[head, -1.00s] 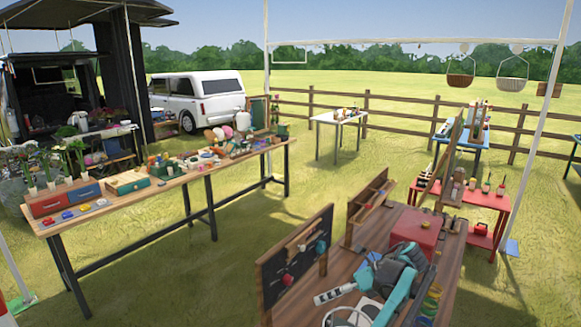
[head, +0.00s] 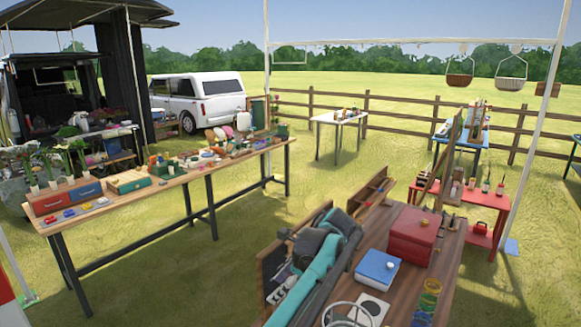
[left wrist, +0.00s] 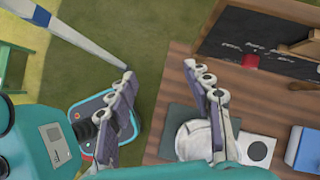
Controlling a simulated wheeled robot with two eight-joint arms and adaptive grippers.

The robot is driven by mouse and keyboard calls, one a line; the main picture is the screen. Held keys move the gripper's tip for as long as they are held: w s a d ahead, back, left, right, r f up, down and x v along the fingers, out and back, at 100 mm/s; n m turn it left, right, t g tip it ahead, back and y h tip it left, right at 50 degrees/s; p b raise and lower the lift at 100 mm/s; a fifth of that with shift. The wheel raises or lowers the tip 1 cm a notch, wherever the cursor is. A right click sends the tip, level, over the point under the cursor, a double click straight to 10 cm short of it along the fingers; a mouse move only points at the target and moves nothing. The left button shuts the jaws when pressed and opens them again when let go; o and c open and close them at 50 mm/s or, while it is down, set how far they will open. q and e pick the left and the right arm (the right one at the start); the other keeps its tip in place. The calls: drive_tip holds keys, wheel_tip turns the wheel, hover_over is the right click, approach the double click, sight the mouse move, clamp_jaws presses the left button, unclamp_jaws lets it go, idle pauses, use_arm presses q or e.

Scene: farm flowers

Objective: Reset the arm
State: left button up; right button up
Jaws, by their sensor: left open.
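My left arm (head: 318,262) is teal and dark grey and reaches across the near end of the wooden workbench (head: 440,262) in the head view. Its gripper (left wrist: 159,70) shows in the left wrist view with two grey fingers spread apart and nothing between them. In the head view the gripper (head: 282,287) is partly hidden by the arm, in front of the black tool board. The fingers point over grass and the bench's edge. My right gripper is in neither view.
The bench carries a blue box (head: 377,266), a red box (head: 412,232) and a tool board (left wrist: 262,42). A long table (head: 130,198) with many items stands to the left. A red table (head: 487,197) stands to the right. Open grass lies between the tables.

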use_arm(q)
drive_tip(key=s+a+f+n+t+h+b, duration=0.15)
drive_tip(key=s+a+n+h, duration=0.25)
drive_tip(key=s+a+n, duration=0.65)
drive_tip(key=s+a+f+n+t+h, duration=0.1)
drive_tip(key=s+a+f+n+t, duration=0.1)
drive_tip(key=s+f+n, duration=0.3)
drive_tip(key=s+a+f+n+t+h, duration=0.1)
drive_tip(key=s+f+n, duration=0.3)
drive_tip(key=s, duration=0.6)
drive_tip(key=shift+s+a+f+n+t+h, duration=0.15)
drive_tip(key=shift+a+f+n+t+h, duration=0.3)
drive_tip(key=shift+a, duration=0.35)
